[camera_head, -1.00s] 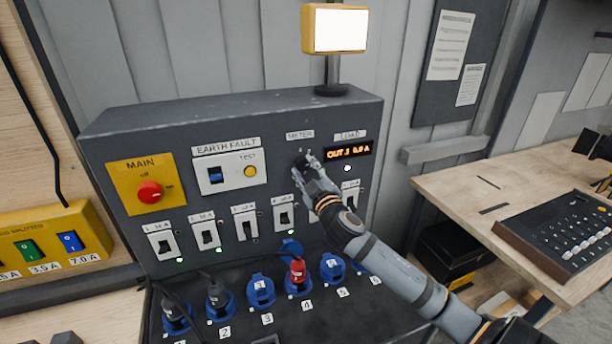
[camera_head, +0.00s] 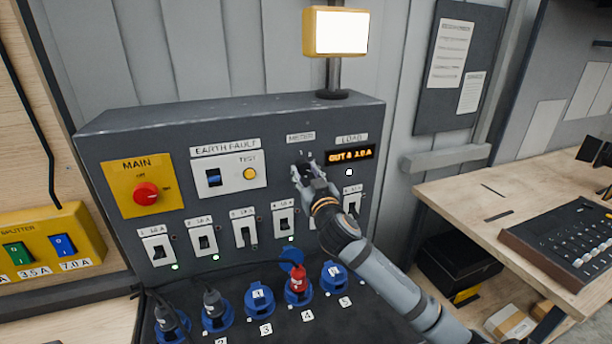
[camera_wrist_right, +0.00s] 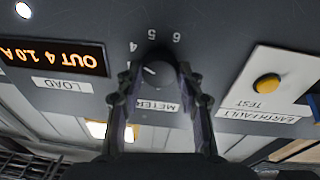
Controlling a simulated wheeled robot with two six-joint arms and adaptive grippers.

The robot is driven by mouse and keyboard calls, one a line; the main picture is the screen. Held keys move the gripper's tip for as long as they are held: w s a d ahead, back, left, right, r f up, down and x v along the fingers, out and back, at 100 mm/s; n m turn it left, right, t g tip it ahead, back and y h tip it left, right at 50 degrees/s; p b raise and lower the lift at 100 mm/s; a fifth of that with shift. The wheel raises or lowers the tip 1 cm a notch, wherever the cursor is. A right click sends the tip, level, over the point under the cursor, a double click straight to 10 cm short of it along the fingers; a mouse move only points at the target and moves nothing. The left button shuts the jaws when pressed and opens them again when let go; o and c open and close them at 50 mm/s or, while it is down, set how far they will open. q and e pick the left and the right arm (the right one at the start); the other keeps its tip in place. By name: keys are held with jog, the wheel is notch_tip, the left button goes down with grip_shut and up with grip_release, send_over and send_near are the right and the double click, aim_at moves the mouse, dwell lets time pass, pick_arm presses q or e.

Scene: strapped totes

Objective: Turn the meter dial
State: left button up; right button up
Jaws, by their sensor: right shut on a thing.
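The meter dial (camera_head: 302,162) is a small dark knob under the METER label (camera_head: 300,138) on the grey panel, left of the load display. In the right wrist view the dial (camera_wrist_right: 155,71) has a white pointer mark, slanting roughly towards the printed 4, with 5 and 6 also visible around it. My right gripper (camera_head: 304,174) reaches in from the lower right and is shut on the dial; its two fingers (camera_wrist_right: 158,82) lie on either side of it. The load display (camera_wrist_right: 50,57) reads OUT 4 1.0 A. My left gripper is not in view.
A yellow MAIN plate with a red knob (camera_head: 146,193) and an earth fault plate (camera_head: 229,177) lie left of the dial. Breaker switches (camera_head: 244,230) run below, then blue sockets with a red plug (camera_head: 298,280). A lamp (camera_head: 335,32) stands on top.

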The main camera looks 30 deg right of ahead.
dwell(0.4)
jog(key=o, duration=1.2)
jog(key=shift+c, duration=0.2)
jog(key=shift+s, duration=0.2)
jog(key=v, duration=0.7)
